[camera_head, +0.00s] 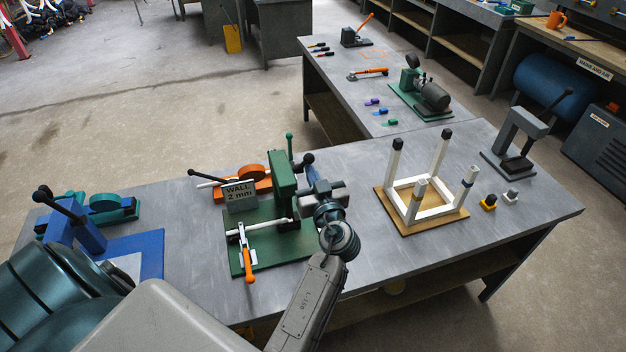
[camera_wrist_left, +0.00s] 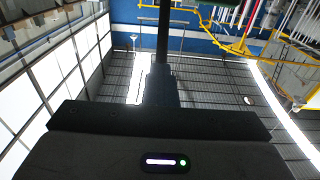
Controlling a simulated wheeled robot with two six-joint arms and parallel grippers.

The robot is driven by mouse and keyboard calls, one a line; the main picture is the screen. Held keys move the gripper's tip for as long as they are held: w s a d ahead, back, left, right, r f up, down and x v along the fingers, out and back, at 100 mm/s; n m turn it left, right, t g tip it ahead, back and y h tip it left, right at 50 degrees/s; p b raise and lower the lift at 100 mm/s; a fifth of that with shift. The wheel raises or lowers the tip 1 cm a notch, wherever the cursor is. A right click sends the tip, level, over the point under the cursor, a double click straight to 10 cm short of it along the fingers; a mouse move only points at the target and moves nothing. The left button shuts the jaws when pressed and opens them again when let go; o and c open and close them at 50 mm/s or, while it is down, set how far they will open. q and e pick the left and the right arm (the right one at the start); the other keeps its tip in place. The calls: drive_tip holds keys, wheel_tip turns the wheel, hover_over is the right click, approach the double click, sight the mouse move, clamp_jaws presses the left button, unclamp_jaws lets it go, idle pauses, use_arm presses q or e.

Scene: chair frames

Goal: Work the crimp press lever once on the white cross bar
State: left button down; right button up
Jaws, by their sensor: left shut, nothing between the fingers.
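The white cross bar (camera_head: 262,226) lies across the green base of the green press (camera_head: 283,190), below its upright column. A lever with a black knob (camera_head: 307,159) shows at the right of the column. My left gripper (camera_head: 312,176) is just right of the column, close by the knob. It is shut and empty; whether it touches the knob I cannot tell. My right gripper is not in view.
An orange-handled clamp (camera_head: 246,255) sits at the front of the green base, and a "WALL 2 mm" sign (camera_head: 239,195) stands behind. A blue lever tool (camera_head: 85,230) is on the left. A white frame (camera_head: 430,205) stands on a wooden board to the right.

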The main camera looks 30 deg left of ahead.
sight(306, 155)
use_arm(q)
drive_tip(key=shift+a, duration=0.1)
drive_tip(key=w+a+r, duration=0.2)
drive_tip(key=a, duration=0.1)
drive_tip(key=shift+w+r, duration=0.25)
drive_tip(key=shift+w, duration=0.1)
drive_tip(key=shift+r, duration=0.2)
drive_tip(key=c, duration=1.7)
unclamp_jaws()
drive_tip(key=shift+w+a+f, duration=0.1)
drive_tip(key=shift+a+f, duration=0.1)
drive_tip(key=shift+f, duration=0.1)
